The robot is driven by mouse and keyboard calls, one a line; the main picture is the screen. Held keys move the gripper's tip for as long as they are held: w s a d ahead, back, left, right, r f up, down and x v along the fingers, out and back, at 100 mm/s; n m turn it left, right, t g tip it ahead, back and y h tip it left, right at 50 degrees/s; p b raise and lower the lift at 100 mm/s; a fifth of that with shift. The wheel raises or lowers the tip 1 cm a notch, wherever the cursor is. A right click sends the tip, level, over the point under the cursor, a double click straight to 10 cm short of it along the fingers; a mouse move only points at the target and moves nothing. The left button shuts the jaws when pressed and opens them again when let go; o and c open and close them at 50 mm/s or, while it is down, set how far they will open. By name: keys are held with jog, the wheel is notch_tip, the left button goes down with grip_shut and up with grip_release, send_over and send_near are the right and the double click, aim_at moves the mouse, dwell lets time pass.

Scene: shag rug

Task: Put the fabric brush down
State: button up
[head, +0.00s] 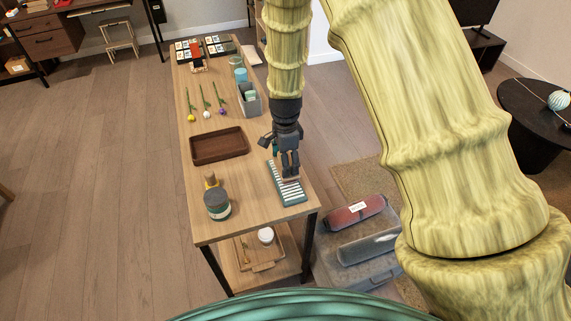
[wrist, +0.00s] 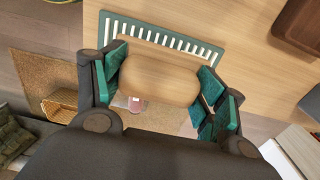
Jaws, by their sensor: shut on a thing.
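The fabric brush (wrist: 158,72) shows in the wrist view as a pale wooden block with rounded ends. My gripper (head: 290,172) is shut on it, with teal finger pads at its left and right ends. Its underside is hidden. A teal rack with white slats (wrist: 208,48) lies beyond and below the brush in the wrist view. In the head view the same rack (head: 291,197) lies near the right edge of the wooden table, and my gripper is over its far part. I cannot tell whether the brush touches the rack.
The wooden table (head: 250,212) bears a brown tray (head: 219,145) left of the gripper, a dark round jar (head: 217,205) at the near left, several flowers and a grey bin (head: 250,103) further back. Bare wood lies between tray and rack. A grey storage box (head: 365,270) stands on the right.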

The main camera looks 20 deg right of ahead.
jog(key=shift+f+p, duration=0.45)
jog(key=shift+f, duration=0.9)
jog(key=shift+f, duration=0.15)
jog(key=o, duration=1)
jog(key=shift+r+b, duration=1.55)
jog(key=shift+r, duration=4.6)
